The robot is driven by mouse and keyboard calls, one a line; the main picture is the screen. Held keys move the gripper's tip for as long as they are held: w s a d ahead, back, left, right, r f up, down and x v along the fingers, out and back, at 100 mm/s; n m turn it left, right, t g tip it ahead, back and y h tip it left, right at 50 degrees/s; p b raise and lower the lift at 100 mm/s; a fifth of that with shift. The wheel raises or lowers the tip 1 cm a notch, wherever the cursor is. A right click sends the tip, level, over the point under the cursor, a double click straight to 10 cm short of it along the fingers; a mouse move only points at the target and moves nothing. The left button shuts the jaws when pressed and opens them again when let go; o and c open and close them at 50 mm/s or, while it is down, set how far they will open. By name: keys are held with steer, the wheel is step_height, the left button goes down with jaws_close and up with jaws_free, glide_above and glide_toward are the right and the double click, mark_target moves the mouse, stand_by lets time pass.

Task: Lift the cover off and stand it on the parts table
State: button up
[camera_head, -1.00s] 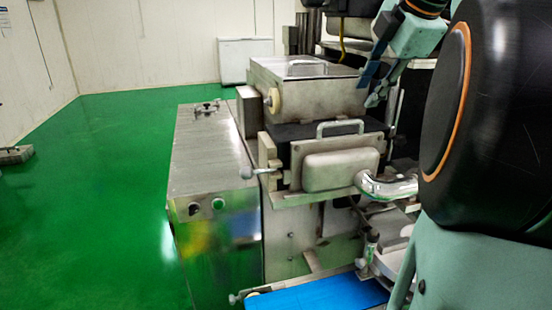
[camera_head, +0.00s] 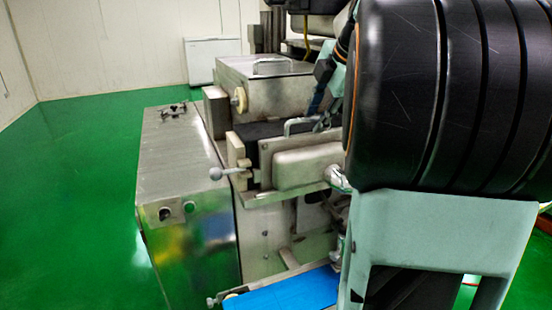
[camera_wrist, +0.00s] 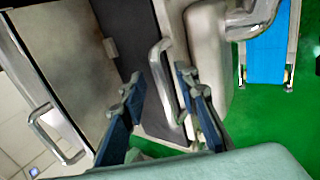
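A metal bar handle (camera_head: 290,126) stands on the upper edge of the steel front cover (camera_head: 308,162), which has a rounded box-shaped face. In the wrist view the handle (camera_wrist: 158,70) lies between the two blue fingers of my gripper (camera_wrist: 160,80), with space on both sides. My gripper (camera_head: 324,118) is open at the handle's right end in the head view, partly hidden by my arm. Whether a finger touches the handle I cannot tell. I cannot identify the parts table for certain.
A steel box with its own lid handle (camera_head: 272,64) stands behind the cover. A ball-ended lever (camera_head: 216,173) sticks out at left. A curved pipe (camera_wrist: 250,20) and blue belt (camera_wrist: 268,45) are near. The steel cabinet top (camera_head: 170,140) is mostly clear.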

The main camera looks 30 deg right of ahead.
steer(key=shift+c, duration=0.7)
jaws_close()
steer(key=shift+r, duration=0.2)
steer(key=shift+r, duration=0.1)
